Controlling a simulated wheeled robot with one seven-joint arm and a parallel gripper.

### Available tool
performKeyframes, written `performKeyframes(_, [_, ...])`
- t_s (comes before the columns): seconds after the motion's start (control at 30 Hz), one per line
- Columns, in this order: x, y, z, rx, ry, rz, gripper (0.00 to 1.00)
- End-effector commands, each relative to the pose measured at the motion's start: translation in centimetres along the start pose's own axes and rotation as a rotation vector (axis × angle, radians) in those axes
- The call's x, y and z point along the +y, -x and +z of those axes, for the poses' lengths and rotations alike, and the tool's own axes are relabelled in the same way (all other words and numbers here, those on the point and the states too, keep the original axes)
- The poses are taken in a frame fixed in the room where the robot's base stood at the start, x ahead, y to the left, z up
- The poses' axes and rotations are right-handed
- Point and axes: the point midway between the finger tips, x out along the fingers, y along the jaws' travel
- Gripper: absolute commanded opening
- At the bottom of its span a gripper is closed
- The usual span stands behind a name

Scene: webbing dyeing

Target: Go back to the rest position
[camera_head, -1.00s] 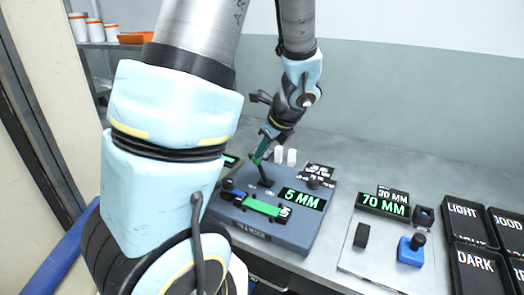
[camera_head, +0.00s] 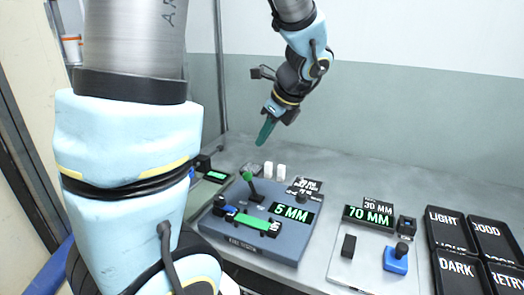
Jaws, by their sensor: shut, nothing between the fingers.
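My gripper (camera_head: 265,132) hangs in the air above the back of the table, its green fingers pointing down and together with nothing between them. Below it stands the blue-grey device (camera_head: 262,246) with a green "5 MM" display (camera_head: 292,213). A lever with a green knob (camera_head: 248,177) rises from the device, apart from my gripper. A green strip (camera_head: 250,221) lies across the device's front, between blue and dark parts.
Right of the device is a light plate (camera_head: 365,270) with a "70 MM" display (camera_head: 369,216), a black block (camera_head: 348,246) and a blue block (camera_head: 396,259). Black labelled trays (camera_head: 458,272) stand far right. Two white blocks (camera_head: 268,169) stand behind the device. The air around my gripper is clear.

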Motion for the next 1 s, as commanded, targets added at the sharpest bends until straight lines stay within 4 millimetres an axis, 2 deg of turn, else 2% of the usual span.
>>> performKeyframes(0.43, [0.1,0.6,0.2,0.001,0.002,0.001,0.0])
performKeyframes(0.57, [1.4,-0.4,0.3,0.041,0.13,0.027,0.0])
performKeyframes(0.67, [3.9,-2.0,0.2,0.117,0.407,0.081,0.0])
performKeyframes(0.8, [8.1,-4.2,-0.3,0.229,0.976,0.202,0.0])
performKeyframes(1.0, [12.1,-6.1,-0.8,0.299,1.719,0.367,0.0])
